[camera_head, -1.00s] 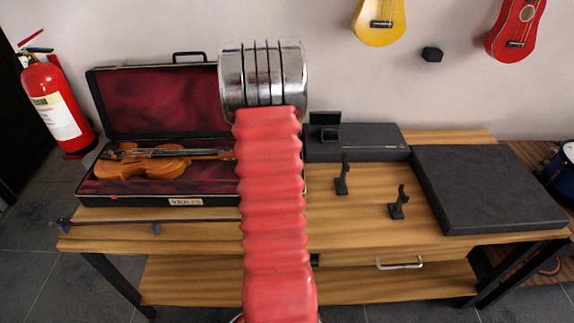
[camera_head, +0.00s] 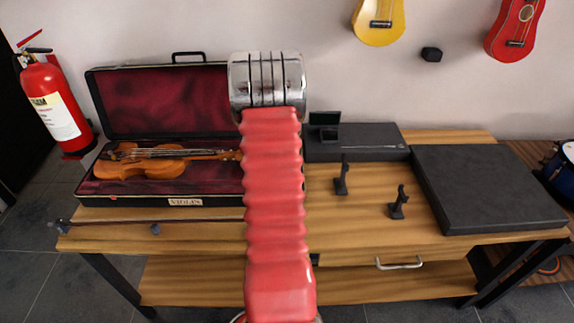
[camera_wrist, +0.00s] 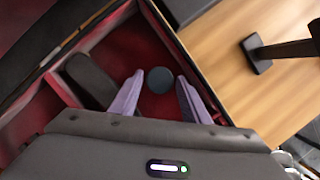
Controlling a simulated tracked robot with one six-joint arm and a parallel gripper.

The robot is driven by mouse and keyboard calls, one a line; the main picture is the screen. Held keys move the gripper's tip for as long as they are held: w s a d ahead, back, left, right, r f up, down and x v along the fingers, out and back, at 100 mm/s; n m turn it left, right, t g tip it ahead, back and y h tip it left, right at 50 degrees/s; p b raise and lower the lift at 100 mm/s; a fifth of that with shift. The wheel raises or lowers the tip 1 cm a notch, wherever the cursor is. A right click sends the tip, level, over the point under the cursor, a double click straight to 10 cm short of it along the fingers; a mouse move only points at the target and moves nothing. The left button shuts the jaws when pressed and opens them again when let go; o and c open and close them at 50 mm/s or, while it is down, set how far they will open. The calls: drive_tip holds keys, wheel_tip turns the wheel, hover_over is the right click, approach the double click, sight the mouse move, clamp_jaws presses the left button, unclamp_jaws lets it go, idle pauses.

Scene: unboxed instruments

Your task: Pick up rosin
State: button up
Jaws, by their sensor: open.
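The rosin, a round blue-grey disc (camera_wrist: 158,82), lies in a red-lined compartment of the open violin case (camera_wrist: 196,72) in the wrist view. My gripper (camera_wrist: 160,75) is open above it, with its two pale purple fingers to either side of the disc. The gap between disc and fingers is hard to judge. In the head view the violin case (camera_head: 130,202) stands open on the table's left part. There my red arm hides its right end, the rosin and my gripper.
A dark oblong object (camera_wrist: 90,76) lies left of the fingers in the case. The violin (camera_head: 150,168) lies in the case, and a bow (camera_head: 190,220) lies in front of it. Small black stands (camera_head: 341,180) and a dark flat box (camera_head: 485,185) are to the right.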

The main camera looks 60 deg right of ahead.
drive_tip(key=shift+f, duration=0.25)
drive_tip(key=shift+c, duration=0.5)
drive_tip(key=c, duration=0.7)
drive_tip(key=shift+r, duration=0.15)
wheel_tip(320, 180, up, 10)
idle(0.5)
drive_tip(key=o, duration=0.5)
drive_tip(key=c, duration=0.4)
